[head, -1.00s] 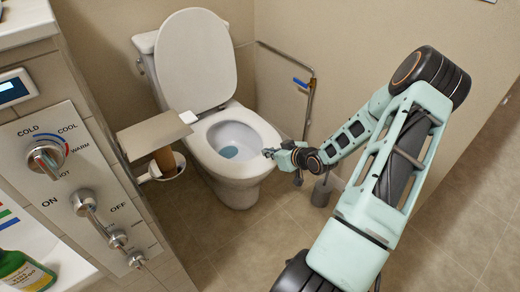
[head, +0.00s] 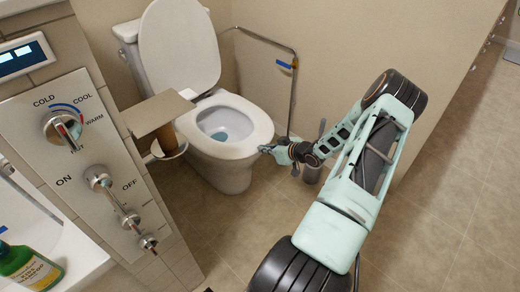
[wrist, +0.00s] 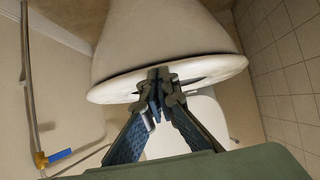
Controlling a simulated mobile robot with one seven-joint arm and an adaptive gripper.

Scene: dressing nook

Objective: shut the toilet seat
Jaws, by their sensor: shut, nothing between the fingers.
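The white toilet (head: 226,172) stands against the back wall in the head view. Its lid (head: 180,45) is raised and leans back near the tank. The seat ring (head: 255,117) lies flat on the bowl, which holds bluish water. My gripper (head: 263,149) is at the front right of the bowl, just beside the rim. In the wrist view my gripper (wrist: 162,82) has its fingertips together with nothing between them, overlapping the toilet's rim (wrist: 115,92). I cannot tell whether they touch it.
A cardboard-brown roll with a flat cover (head: 158,112) is left of the bowl. A control panel (head: 90,160) and green bottle (head: 28,268) are at the left. Floor at right is clear.

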